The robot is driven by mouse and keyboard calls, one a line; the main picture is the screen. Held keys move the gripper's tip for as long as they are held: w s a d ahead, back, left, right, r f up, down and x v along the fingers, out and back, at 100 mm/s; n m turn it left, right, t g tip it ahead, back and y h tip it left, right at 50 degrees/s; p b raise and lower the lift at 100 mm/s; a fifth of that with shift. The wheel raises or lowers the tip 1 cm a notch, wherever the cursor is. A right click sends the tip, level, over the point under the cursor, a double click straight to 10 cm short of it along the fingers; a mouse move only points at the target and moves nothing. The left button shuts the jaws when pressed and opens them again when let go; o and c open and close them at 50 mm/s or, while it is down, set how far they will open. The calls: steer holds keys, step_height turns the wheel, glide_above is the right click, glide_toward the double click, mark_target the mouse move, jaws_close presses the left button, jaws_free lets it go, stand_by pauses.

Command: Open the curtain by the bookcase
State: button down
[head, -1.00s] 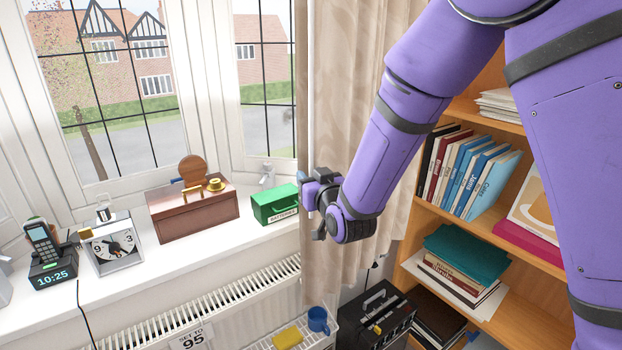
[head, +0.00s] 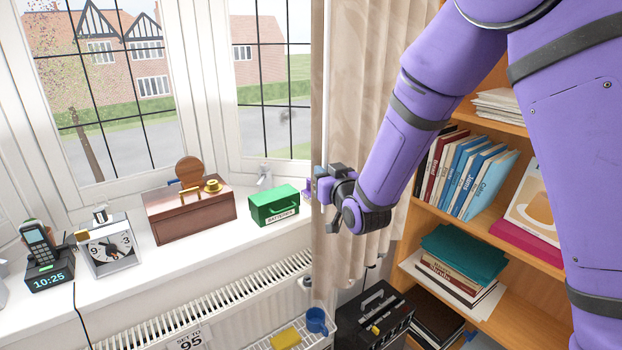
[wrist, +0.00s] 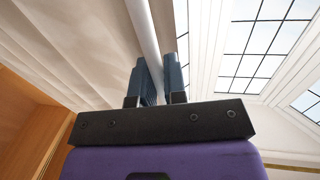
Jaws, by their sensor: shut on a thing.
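The beige curtain (head: 362,90) hangs between the right window pane and the bookcase (head: 415,215), in folds, with its left edge just past the pane. A thin white rod (head: 327,70) hangs upright along that edge. My gripper (head: 320,188) is at the curtain's left edge, a little above sill height. In the wrist view the white rod (wrist: 143,28) runs up from between the two blue-grey fingers (wrist: 160,82), which are shut on it. The curtain cloth (wrist: 70,50) is to the left there, and window panes are to the right. The rod's lower end is hard to make out.
A green batteries box (head: 274,206), a brown wooden box (head: 190,216), a clock (head: 108,250) and a phone on its dock (head: 45,265) stand on the sill. A radiator (head: 220,305) is below. A black case (head: 375,315) stands under the curtain.

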steer(key=w+d, duration=0.7)
steer(key=d, duration=0.3)
steer(key=w+d, duration=0.7)
steer(key=d, duration=0.4)
steer(key=shift+w+d, duration=0.2)
steer(key=shift+d+r, duration=0.1)
steer(key=c, duration=1.2)
jaws_free()
steer(key=shift+w, duration=0.1)
steer(key=v, duration=1)
steer(key=shift+s+d, duration=0.1)
steer(key=shift+s, duration=0.3)
